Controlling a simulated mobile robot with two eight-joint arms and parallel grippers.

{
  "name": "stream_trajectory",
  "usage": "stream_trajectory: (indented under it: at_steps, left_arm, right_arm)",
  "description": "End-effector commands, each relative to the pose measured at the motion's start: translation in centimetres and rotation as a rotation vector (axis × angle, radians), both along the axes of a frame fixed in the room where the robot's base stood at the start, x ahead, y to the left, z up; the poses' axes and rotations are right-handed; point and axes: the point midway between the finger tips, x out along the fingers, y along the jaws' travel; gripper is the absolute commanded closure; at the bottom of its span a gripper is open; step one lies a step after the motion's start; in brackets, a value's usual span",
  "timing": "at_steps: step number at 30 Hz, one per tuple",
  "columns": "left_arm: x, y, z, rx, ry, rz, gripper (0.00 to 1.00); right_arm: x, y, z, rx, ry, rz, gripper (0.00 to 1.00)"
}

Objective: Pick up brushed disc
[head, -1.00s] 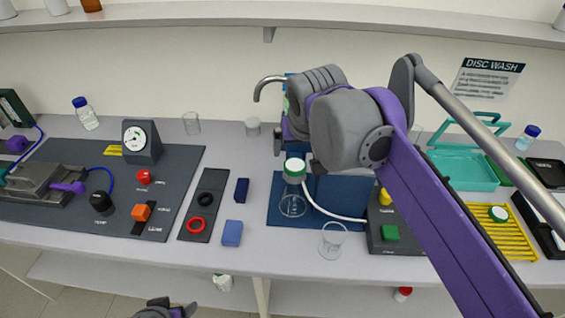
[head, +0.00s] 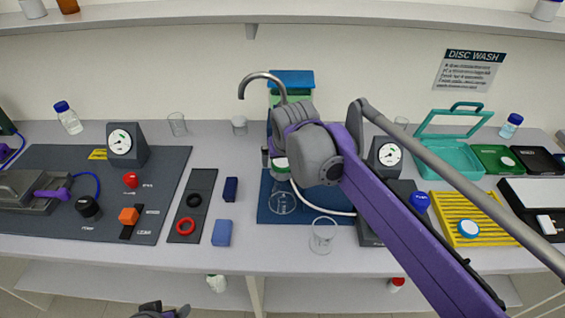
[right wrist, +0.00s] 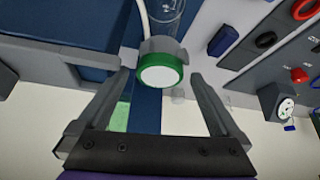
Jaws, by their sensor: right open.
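A white disc face in a green ring (right wrist: 162,71) sits on a grey holder at the top of a clear flask (right wrist: 165,18), between my spread fingertips in the right wrist view. In the head view, part of the green ring (head: 281,164) shows above the flask (head: 283,198), partly hidden by my right wrist. My right gripper (right wrist: 160,76) is open and empty, one finger on each side of the ring with gaps. Another white-faced disc with a blue ring (head: 468,228) lies on the yellow slatted rack (head: 440,240). I cannot tell which disc is brushed. My left gripper (head: 160,312) shows only partly at the bottom edge.
A curved metal tap (head: 262,76) rises behind the flask. A glass beaker (head: 321,236) stands close in front of it, and a white tube (head: 325,208) runs right. A gauge (head: 388,153) stands behind my forearm. The counter's front left of the beaker is fairly clear.

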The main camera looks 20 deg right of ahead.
Motion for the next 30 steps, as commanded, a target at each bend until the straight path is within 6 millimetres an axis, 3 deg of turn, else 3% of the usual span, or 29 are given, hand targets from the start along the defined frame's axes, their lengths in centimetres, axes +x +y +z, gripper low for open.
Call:
stream_trajectory:
  at_steps: [6, 7, 20, 30]
  left_arm:
    - [0.0, 0.0, 0.0, 0.0, 0.0, 0.0, 0.23]
    - [0.0, 0.0, 0.0, 0.0, 0.0, 0.0, 0.23]
    - [0.0, 0.0, 0.0, 0.0, 0.0, 0.0, 0.23]
    - [0.0, 0.0, 0.1, 0.0, -0.001, 0.0, 0.23]
  right_arm:
    - [0.1, 0.0, -0.1, 0.0, 0.0, 0.0, 0.0]
    - [0.1, 0.0, -0.1, 0.0, 0.0, 0.0, 0.04]
    - [0.0, 0.0, -0.1, 0.0, 0.0, 0.0, 0.81]
    - [0.1, 0.0, 0.9, 0.0, 0.0, 0.0, 0.81]
